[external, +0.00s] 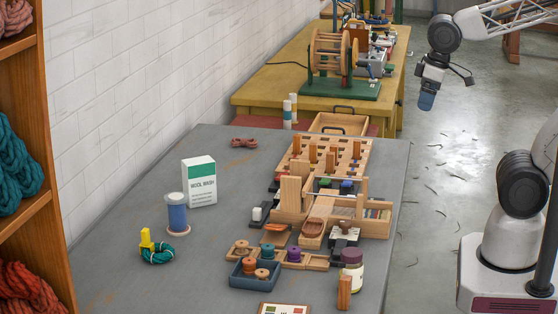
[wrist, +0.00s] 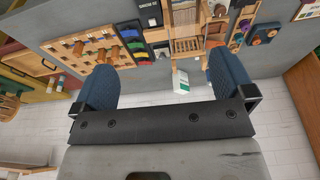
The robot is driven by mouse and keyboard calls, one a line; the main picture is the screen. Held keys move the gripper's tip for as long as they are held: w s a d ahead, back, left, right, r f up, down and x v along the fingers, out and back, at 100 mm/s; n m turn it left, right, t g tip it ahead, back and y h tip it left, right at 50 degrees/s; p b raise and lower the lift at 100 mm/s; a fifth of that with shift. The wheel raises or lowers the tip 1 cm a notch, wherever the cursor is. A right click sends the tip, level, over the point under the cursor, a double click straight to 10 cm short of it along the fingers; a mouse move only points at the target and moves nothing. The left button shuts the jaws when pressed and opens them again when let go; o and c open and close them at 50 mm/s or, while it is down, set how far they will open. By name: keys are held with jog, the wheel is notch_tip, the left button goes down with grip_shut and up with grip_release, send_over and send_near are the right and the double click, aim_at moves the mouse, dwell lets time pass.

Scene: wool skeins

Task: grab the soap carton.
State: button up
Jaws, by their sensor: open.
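The soap carton (external: 200,182) is a white box with a green top band and the words "WOOL WASH". It stands upright on the grey table, left of the middle in the external view. In the wrist view the carton (wrist: 181,82) looks small and far off, between my two fingers and nearer the right one. My gripper (external: 426,101) hangs in the air at the upper right, beyond the table's right edge and far from the carton. In the wrist view my gripper (wrist: 163,65) has its blue fingers wide apart with nothing between them.
A blue spool (external: 177,214) stands close in front of the carton. A teal skein (external: 158,254) with a yellow tag lies further left. A wooden loom and peg rack (external: 325,160) fill the table's right side. A white brick wall (external: 110,90) runs behind.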

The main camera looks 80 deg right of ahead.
jog(key=shift+w, duration=0.1)
jog(key=w+a+r+m+t, duration=0.1)
jog(key=w+a+t, duration=0.2)
jog(key=w, duration=1)
jog(key=w+a+m+t, duration=0.1)
jog(key=w+a+t, duration=0.15)
jog(key=w, duration=0.95)
jog(key=w+a+r+t, duration=0.15)
jog(key=w+t, duration=0.25)
jog(key=w, duration=0.9)
jog(key=w+f+m+t+h, duration=0.2)
jog(key=w+f+m+h, duration=0.4)
jog(key=w, duration=0.8)
jog(key=w+f+m+g+h, duration=0.2)
jog(key=w+f+h, duration=0.2)
jog(key=f+h, duration=0.3)
jog(key=shift+w+f+g+h, duration=0.2)
jog(key=shift+f+g+h, duration=0.2)
jog(key=shift+f, duration=2.15)
jog(key=shift+a+f, duration=0.1)
